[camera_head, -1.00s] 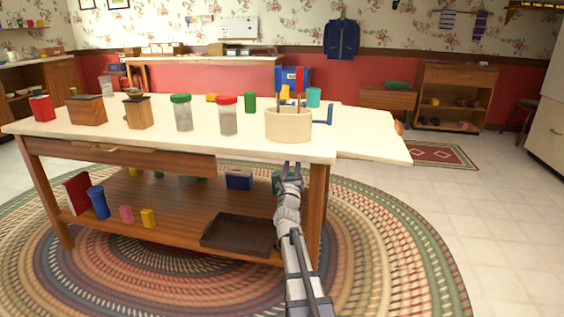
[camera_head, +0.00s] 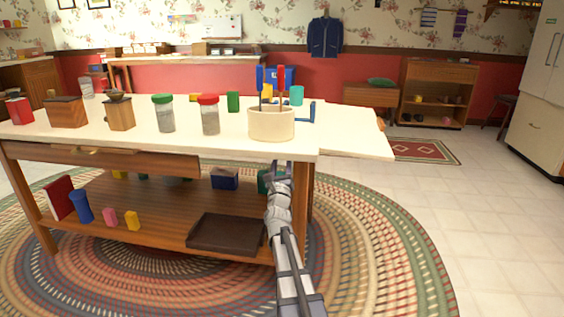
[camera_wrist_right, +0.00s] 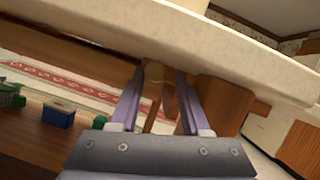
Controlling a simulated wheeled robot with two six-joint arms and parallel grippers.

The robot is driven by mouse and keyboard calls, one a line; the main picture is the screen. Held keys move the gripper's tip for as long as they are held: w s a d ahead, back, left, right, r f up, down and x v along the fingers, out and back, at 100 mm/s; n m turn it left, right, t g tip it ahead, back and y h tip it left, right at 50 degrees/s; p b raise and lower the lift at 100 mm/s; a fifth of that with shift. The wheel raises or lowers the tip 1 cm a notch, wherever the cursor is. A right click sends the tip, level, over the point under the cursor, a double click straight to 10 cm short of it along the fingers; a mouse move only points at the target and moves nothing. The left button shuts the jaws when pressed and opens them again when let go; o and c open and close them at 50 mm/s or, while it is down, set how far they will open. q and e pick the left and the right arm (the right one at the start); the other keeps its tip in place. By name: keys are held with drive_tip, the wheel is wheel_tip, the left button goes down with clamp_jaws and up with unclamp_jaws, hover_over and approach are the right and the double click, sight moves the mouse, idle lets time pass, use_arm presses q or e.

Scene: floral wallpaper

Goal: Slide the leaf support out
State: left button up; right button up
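The table has a cream top (camera_head: 190,135) on a wooden frame, with a lower cream leaf (camera_head: 350,143) extending at its right end. My right gripper (camera_head: 281,166) is at the underside of the top, near the front right corner. In the right wrist view its two fingers (camera_wrist_right: 160,72) are apart. A small tan rounded knob (camera_wrist_right: 153,75) shows between them, with a gap at the right finger. It may be the end of the leaf support, most of which is hidden under the top. A wooden part (camera_wrist_right: 222,104) stands just right of the fingers. My left gripper is not in view.
A cream utensil holder (camera_head: 271,124), a red-lidded jar (camera_head: 209,115) and a green-lidded jar (camera_head: 164,113) stand on top. A dark tray (camera_head: 225,232) lies on the lower shelf. The floor to the right is clear.

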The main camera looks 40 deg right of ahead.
drive_tip(key=b+v, duration=0.3)
drive_tip(key=v, duration=0.4)
drive_tip(key=shift+s+a, duration=0.25)
drive_tip(key=shift+s, duration=0.05)
drive_tip(key=shift+f, duration=0.1)
idle(0.3)
